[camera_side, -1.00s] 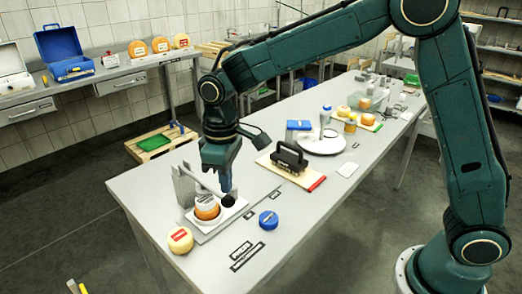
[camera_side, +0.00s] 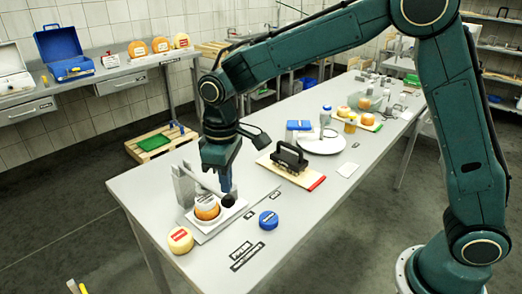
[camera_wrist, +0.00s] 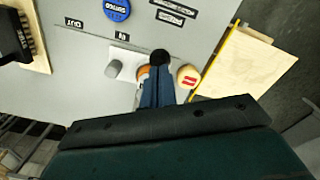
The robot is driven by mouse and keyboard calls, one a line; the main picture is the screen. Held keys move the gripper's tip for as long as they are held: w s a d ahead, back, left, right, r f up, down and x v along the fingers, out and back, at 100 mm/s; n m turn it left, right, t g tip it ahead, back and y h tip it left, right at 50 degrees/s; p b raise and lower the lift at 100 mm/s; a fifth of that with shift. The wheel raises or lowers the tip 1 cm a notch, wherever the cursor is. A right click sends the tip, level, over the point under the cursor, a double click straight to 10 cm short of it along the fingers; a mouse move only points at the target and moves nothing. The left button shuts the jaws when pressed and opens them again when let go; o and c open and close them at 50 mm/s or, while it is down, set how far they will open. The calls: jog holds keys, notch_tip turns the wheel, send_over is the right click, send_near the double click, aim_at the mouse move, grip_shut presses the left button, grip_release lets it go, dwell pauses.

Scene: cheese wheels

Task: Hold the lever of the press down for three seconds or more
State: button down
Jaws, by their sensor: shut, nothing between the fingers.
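The press (camera_side: 181,186) stands at the near left end of the table, with a grey upright and a pale base. Its lever slopes down to a black knob (camera_side: 228,200). An orange cheese wheel with a white label (camera_side: 206,209) sits in the press under the lever. My gripper (camera_side: 226,188) is shut and empty, pointing down with its fingertips at the knob; they appear to touch it from above. In the wrist view the knob (camera_wrist: 160,56) shows just beyond the blue fingers (camera_wrist: 157,88), which partly hide the orange cheese (camera_wrist: 143,72).
A yellow cheese with a red label (camera_side: 180,240) is left of the press; a blue disc (camera_side: 268,220) lies to its right. Flat dark-framed markings (camera_side: 246,256) are nearby. A black-handled brush (camera_side: 290,158) on a board and a white plate (camera_side: 321,143) stand farther back.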

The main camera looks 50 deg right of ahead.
aim_at(228, 196)
jog(key=shift+f, duration=2.4)
dwell(0.9)
jog(key=shift+s+f, duration=0.1)
jog(key=shift+f, duration=0.15)
dwell(4.5)
